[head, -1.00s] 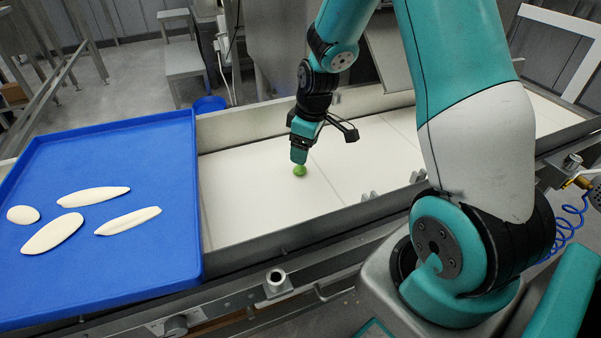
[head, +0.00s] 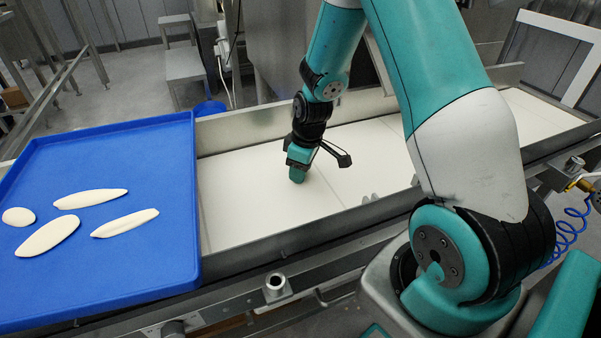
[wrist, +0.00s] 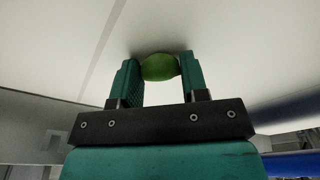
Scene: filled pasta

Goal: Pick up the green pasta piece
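The green pasta piece (wrist: 160,67) is a small rounded lump on the white belt surface. In the wrist view it lies between the two teal fingertips of my gripper (wrist: 161,72), spanning nearly the whole gap. I cannot tell whether both fingers press on it or stand just beside it. In the head view my gripper (head: 297,175) points down with its tips at the belt, and the green piece is hidden behind it.
A blue tray (head: 150,255) at the left holds several pale, flat dough-like pieces (head: 90,198). A blue bin (head: 209,108) stands on the floor behind the belt.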

